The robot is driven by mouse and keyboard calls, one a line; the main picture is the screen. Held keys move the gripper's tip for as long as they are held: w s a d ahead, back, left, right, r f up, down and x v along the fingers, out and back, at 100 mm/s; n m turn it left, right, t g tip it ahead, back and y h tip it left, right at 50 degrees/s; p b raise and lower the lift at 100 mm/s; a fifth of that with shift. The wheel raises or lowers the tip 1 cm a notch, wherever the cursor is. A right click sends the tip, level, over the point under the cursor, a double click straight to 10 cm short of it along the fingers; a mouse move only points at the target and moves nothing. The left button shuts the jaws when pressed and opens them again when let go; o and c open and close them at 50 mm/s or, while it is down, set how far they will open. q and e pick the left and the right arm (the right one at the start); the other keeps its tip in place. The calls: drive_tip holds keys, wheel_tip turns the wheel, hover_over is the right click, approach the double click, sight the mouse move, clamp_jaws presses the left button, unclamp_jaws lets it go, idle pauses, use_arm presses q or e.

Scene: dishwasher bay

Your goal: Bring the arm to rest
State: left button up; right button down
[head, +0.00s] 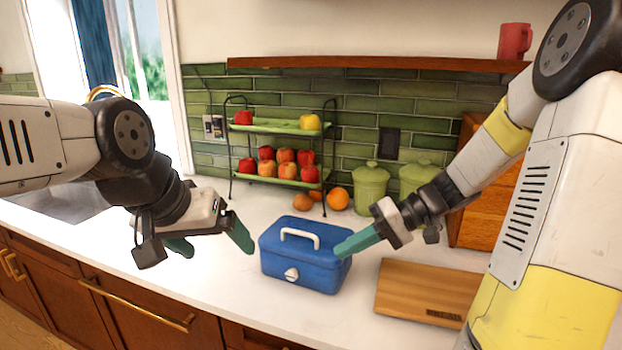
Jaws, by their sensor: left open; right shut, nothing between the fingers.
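My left gripper (210,240) is open and empty, with its teal fingers spread apart. It hangs over the counter's front edge, left of a blue box. My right gripper (357,243) is shut with nothing in it. Its teal fingertips are at the right side of the blue box (305,265) in the picture; I cannot tell whether they touch it. The box has a white handle on its lid and a white latch on its front, and its lid looks closed.
A wooden cutting board (428,291) lies right of the box. Behind stand a two-tier fruit rack (277,127), green canisters (371,187) and loose fruit, including an orange (337,199). A red mug (514,41) sits on the shelf (380,63). The counter (170,270) is clear at front left.

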drive_tip(key=s+d+r+m+t+h, duration=0.2)
drive_tip(key=s+d+r+t+h, duration=0.3)
drive_tip(key=s+r+h, duration=0.4)
drive_tip(key=shift+s+m+t, duration=0.4)
drive_tip(key=shift+s+t, duration=0.2)
drive_tip(key=shift+s, duration=0.5)
idle(0.6)
